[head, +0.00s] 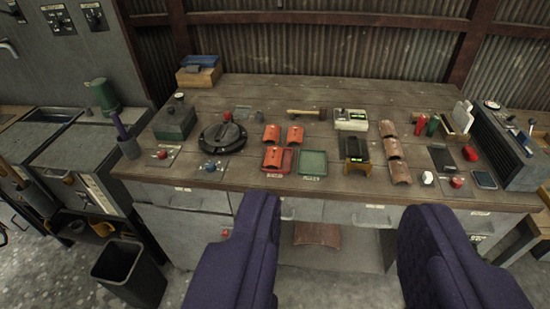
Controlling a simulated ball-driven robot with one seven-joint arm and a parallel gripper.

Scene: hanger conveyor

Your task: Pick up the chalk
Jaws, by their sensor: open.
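I cannot make out the chalk for certain. A small white block (428,178) near the front right of the wooden workbench (330,190) could be it, but it is too small to tell. My gripper (341,207) shows as two purple padded fingers at the bottom of the view. They are wide apart with nothing between them. They are in front of the bench's front edge, and the white block lies beyond the right finger, apart from it.
Curved orange tiles (392,148), a green tray (313,163) and a black round device (222,137) stand on the bench. A grey machine (512,145) stands at right. A black bin (130,272) is on the floor.

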